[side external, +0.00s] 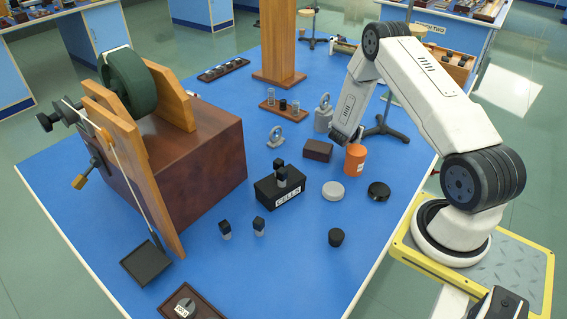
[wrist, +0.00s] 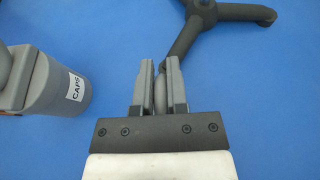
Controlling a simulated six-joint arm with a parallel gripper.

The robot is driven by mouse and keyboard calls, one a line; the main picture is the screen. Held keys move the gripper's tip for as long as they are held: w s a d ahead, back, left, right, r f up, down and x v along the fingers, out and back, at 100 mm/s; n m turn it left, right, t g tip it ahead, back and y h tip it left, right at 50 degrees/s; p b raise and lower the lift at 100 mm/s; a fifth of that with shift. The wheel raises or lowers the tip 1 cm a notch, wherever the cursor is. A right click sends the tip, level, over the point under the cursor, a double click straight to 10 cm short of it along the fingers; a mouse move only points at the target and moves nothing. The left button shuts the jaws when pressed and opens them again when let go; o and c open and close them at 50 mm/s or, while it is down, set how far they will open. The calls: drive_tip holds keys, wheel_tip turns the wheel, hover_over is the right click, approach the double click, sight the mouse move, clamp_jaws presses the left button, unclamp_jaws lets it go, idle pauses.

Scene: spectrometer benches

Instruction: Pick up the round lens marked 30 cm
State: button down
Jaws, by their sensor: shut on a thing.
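My gripper (wrist: 160,68) points down over the blue bench, near the orange cup (side external: 355,162) in the side view. In the wrist view its two grey fingers are closed on a narrow grey rounded piece (wrist: 160,95), which looks like a round lens seen edge-on. No marking on it can be read. In the side view the fingertips are small, and the held piece cannot be made out. Two grey ring-shaped pieces on stands, one at the centre (side external: 276,137) and one behind it (side external: 323,112), stand on the bench; no 30 cm mark is readable.
A grey container labelled CAPS (wrist: 62,88) is left of my fingers in the wrist view. A dark tripod foot (side external: 385,132) stands close by. A brown box (side external: 318,151), a CELLS box (side external: 278,193) and round discs (side external: 333,190) are nearby.

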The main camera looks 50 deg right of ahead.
drive_tip(key=shift+r, duration=0.1)
drive_tip(key=shift+r, duration=1)
drive_tip(key=s+a+r, duration=0.9)
drive_tip(key=s+r, duration=0.1)
drive_tip(key=shift+s+r, duration=0.25)
drive_tip(key=shift+r, duration=0.15)
drive_tip(key=shift+a, duration=0.1)
